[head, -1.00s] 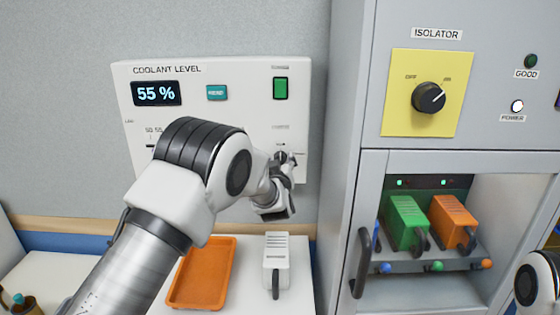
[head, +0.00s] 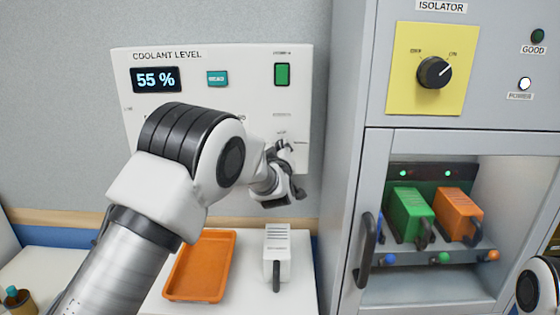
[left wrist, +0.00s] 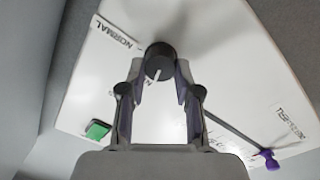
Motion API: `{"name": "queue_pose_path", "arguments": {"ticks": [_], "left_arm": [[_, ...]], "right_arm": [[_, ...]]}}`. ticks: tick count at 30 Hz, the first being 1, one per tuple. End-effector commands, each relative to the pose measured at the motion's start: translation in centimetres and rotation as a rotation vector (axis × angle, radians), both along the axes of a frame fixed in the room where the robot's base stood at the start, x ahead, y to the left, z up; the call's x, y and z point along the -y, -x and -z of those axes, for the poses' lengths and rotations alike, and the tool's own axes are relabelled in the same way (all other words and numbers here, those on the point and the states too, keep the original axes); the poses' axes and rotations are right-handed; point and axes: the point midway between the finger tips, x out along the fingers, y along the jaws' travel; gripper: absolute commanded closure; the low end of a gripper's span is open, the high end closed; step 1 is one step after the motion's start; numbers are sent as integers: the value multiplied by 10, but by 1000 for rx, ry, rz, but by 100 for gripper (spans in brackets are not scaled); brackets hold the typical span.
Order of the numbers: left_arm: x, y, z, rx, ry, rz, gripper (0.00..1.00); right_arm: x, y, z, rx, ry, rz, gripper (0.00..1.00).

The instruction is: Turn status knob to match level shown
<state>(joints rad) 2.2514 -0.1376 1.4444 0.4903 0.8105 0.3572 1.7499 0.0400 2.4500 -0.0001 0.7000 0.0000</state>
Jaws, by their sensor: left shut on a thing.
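The coolant panel (head: 228,112) on the wall has a display (head: 156,80) reading 55 %. The dark round status knob (left wrist: 159,58) with a white pointer line shows in the left wrist view, beside a NORMAL label (left wrist: 116,33). My left gripper (left wrist: 160,70) is shut on this knob, one finger on each side. In the head view my left gripper (head: 283,152) is at the panel's lower right and hides the knob. A purple slider (left wrist: 268,160) on a slot shows in the left wrist view. My right gripper is out of view.
A teal READ button (head: 217,79) and green switch (head: 282,74) are on the panel. An orange tray (head: 198,290) and white handled block (head: 277,252) lie below. Right is a cabinet with an isolator knob (head: 434,72), green module (head: 408,210) and orange module (head: 457,212).

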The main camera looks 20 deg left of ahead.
Motion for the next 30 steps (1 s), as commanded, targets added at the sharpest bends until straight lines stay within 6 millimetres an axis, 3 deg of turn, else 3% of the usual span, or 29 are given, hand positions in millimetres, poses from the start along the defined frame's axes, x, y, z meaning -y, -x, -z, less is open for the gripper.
{"name": "queue_pose_path", "arguments": {"ticks": [1,15,30], "left_arm": [[0,-1,5,20,37,0,100],[0,0,4,146,468,5,100],[1,0,0,259,857,9,100]], "right_arm": [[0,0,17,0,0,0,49],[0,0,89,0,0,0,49],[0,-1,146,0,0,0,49]]}}
